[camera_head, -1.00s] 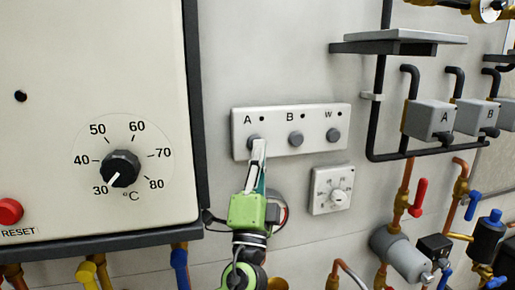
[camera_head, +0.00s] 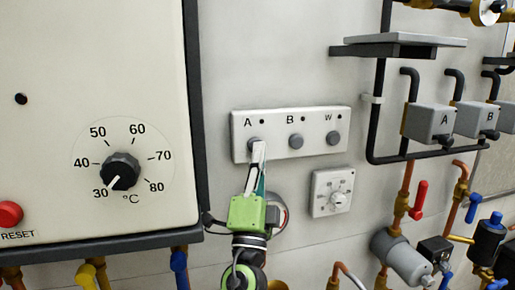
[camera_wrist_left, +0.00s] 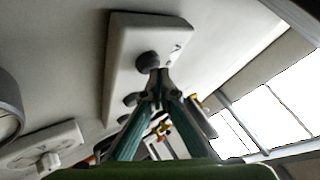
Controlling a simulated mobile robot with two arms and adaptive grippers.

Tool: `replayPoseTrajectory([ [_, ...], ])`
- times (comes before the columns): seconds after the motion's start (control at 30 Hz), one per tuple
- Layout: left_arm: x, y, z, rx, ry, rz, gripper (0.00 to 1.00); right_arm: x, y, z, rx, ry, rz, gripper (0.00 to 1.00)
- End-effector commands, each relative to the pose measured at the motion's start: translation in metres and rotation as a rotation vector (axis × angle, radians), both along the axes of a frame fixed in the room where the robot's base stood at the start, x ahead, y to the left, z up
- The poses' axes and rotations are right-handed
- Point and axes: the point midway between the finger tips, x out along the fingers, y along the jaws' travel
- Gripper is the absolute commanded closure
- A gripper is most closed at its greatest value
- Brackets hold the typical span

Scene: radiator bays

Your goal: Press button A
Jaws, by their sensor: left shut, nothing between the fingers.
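A white button panel (camera_head: 271,148) on the wall carries three grey round buttons labelled A, B and W, each with a small dark dot by its letter. My left gripper (camera_head: 258,146) is shut and empty, with its fingertips at button A (camera_head: 252,143) and covering part of it. In the left wrist view the closed fingertips (camera_wrist_left: 157,76) are right at the dark round button (camera_wrist_left: 147,61); whether they touch it is hard to tell. The panel also shows in the left wrist view (camera_wrist_left: 120,70). My right gripper is not in view.
A thermostat dial box (camera_head: 332,191) sits below the panel. A large boiler cabinet (camera_head: 100,80) with a temperature knob (camera_head: 120,170) and a red reset button (camera_head: 9,213) stands at left. Grey valve boxes (camera_head: 428,121), pipes and coloured levers fill the right.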

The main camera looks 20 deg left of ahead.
Motion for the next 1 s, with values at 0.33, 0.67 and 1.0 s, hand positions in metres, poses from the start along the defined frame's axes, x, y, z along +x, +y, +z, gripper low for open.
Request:
replayPoseTrajectory([
  [0.33, 0.0001, 0.0000, -0.0001, 0.000, 0.000, 0.000, 1.00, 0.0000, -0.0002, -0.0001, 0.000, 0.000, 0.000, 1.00],
  [0.67, 0.0070, 0.0052, -0.0005, -0.001, -0.001, 0.001, 1.00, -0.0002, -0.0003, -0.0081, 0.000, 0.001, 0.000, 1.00],
  [1.0, 0.0069, 0.0053, 0.0000, -0.001, 0.000, 0.001, 1.00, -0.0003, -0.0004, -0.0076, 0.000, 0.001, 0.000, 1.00],
])
